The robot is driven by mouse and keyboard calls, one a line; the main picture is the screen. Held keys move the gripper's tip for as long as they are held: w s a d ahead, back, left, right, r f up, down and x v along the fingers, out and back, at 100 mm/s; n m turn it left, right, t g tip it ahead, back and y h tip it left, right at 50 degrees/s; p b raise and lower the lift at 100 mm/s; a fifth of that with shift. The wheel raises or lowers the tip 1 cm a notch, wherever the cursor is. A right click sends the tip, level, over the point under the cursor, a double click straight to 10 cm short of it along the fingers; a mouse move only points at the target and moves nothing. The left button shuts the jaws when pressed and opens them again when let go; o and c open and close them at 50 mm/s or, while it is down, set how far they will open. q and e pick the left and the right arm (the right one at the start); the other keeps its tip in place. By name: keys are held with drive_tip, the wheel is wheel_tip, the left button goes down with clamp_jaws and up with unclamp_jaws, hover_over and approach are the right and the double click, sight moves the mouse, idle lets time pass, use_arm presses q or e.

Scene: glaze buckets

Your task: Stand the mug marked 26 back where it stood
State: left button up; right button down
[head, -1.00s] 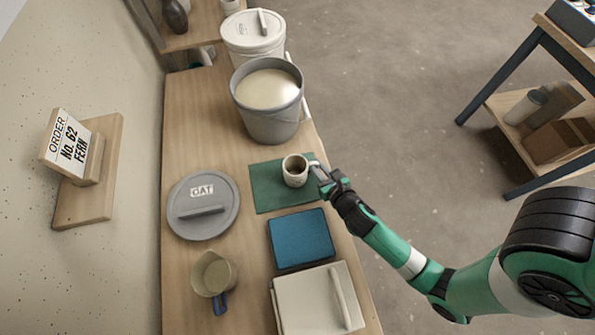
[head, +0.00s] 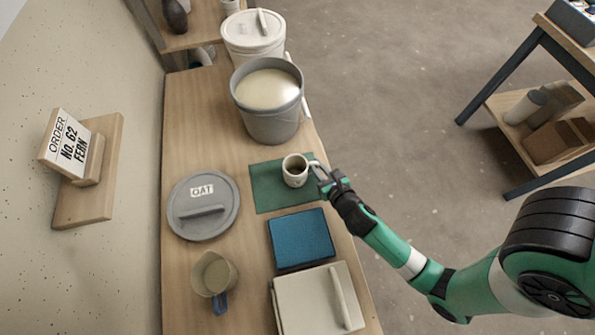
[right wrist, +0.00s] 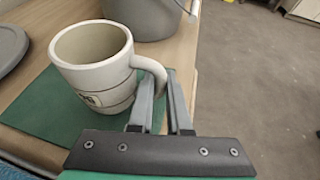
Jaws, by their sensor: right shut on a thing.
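A small off-white mug (head: 295,170) is at the green mat (head: 262,197) on the bench; I cannot tell whether its base touches the mat. It is upright. My left gripper is not in view.
An open grey bucket (head: 275,125) of pale glaze stands behind the mat, a lidded white bucket (head: 250,50) beyond it. A grey OAT lid (head: 185,225) lies left, a jug (head: 230,268) in front. A blue pad (head: 300,238) is near the mat.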

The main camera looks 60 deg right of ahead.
wheel_tip(320, 180, up, 10)
drive_tip(key=p, duration=0.8)
drive_tip(key=shift+r, duration=0.15)
